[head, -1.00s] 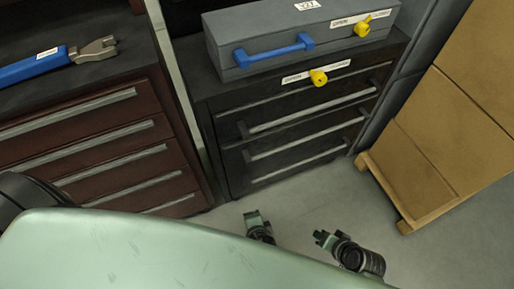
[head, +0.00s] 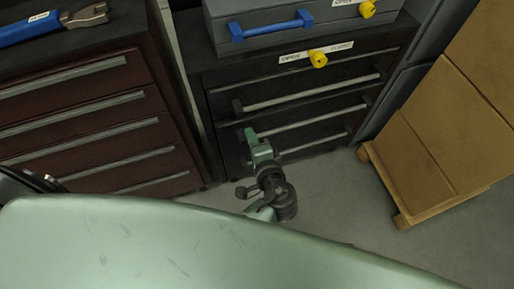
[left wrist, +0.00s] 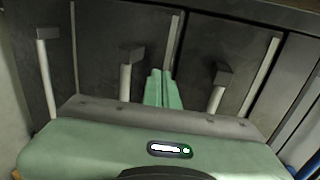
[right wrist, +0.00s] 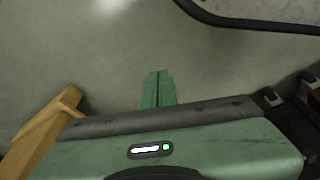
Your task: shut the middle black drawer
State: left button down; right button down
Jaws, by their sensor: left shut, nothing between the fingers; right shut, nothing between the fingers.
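The black cabinet (head: 215,100) stands ahead in the head view, with several drawers and long bar handles. The middle black drawer's handle (head: 320,117) runs across its front; how far this drawer stands out is hard to tell. My left gripper (head: 250,136) is shut and empty, in front of the left part of the drawer fronts. In the left wrist view its closed fingers (left wrist: 163,88) point at the dark fronts between two handles; contact cannot be told. My right gripper (right wrist: 157,88) is shut and empty over the floor in the right wrist view and not clearly visible in the head view.
A grey case (head: 285,40) with a blue handle sits on the black cabinet. A yellow knob (head: 318,58) juts from the cabinet's upper front. A dark red drawer cabinet (head: 160,105) stands left. Cardboard boxes (head: 440,130) on a wooden pallet (head: 403,220) stand right, with bare floor between.

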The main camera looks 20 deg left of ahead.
aim_at(242, 115)
pick_arm(q)
jog(key=w+a, duration=0.2)
jog(key=w, duration=0.1)
jog(key=shift+a, duration=0.1)
pick_arm(e)
jog(key=shift+r, duration=0.15)
